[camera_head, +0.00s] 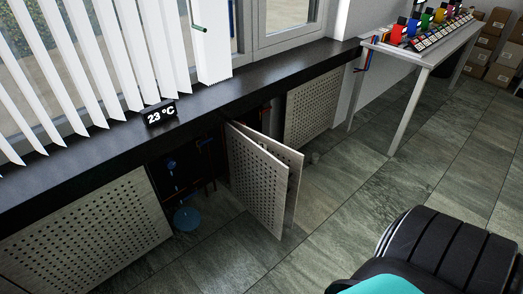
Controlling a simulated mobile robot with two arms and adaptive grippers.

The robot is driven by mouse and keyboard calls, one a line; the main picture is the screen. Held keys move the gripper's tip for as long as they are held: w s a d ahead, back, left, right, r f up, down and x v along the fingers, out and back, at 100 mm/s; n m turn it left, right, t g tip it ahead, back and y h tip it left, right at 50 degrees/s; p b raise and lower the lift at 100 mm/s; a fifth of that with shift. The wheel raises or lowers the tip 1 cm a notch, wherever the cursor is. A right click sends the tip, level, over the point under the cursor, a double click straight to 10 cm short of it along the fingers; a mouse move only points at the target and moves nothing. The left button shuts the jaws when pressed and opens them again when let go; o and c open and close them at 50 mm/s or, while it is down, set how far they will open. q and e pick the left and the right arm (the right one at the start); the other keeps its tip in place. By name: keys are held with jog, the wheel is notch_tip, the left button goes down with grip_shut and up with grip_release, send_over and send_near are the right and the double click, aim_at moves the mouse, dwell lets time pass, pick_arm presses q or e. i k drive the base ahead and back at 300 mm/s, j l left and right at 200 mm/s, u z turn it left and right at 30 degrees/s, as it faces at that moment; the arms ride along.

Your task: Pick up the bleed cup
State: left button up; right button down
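A round blue cup-like vessel (187,219) is on the floor in front of the open compartment under the sill, left of the swung-out panels. It looks like the bleed cup, but it is too small to be sure. A blue part shows above it inside the dark compartment. Neither my left nor my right gripper shows in the head view, so I cannot tell what they hold.
Two perforated panels (262,182) stand swung out beside the opening (190,170). A fixed perforated panel (90,238) is at left. A "23 °C" display (160,112) sits on the black sill (255,83). A white table (440,52) stands upper right. Tiled floor (345,195) is clear between.

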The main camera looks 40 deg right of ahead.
aim_at(315, 158)
jog(key=l+u, duration=0.1)
jog(key=l, duration=1.1)
jog(key=l+u, duration=0.15)
jog(key=l, duration=0.45)
jog(key=k+l+u, duration=0.1)
jog(key=l, duration=0.5)
jog(key=k+l, duration=0.1)
jog(key=l, duration=0.5)
jog(key=l+u, duration=0.15)
jog(key=l, duration=0.45)
jog(key=k+l, duration=0.2)
jog(key=l, duration=0.35)
jog(key=z, duration=1.4)
jog(key=i+l+u, duration=0.35)
jog(key=i+l, duration=0.35)
jog(key=l, duration=0.1)
